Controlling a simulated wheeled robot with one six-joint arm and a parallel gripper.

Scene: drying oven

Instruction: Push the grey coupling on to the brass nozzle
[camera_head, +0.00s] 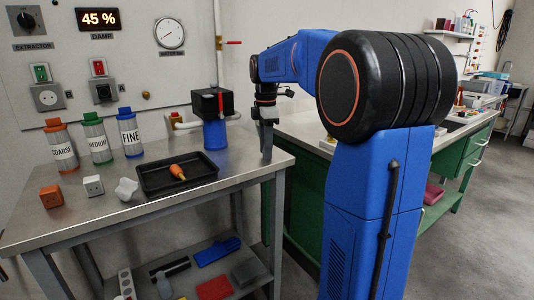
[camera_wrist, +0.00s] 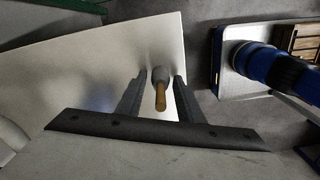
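My gripper (camera_head: 267,156) points down near the right edge of the steel table in the head view. In the wrist view my gripper (camera_wrist: 161,75) has its two fingers close on either side of a small grey rounded piece, which looks like the grey coupling (camera_wrist: 161,75). It appears held between the fingertips. An ochre, brass-like cylinder (camera_wrist: 161,98) sticks out of it toward the camera. I cannot tell whether this is part of the coupling. The coupling does not show in the head view, and I cannot make out the brass nozzle for certain there.
A blue-and-black unit (camera_head: 214,132) stands by wall pipework, left of my gripper. Labelled bottles (camera_head: 97,143) and small blocks (camera_head: 93,186) stand left. A green bench (camera_head: 449,165) stands right.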

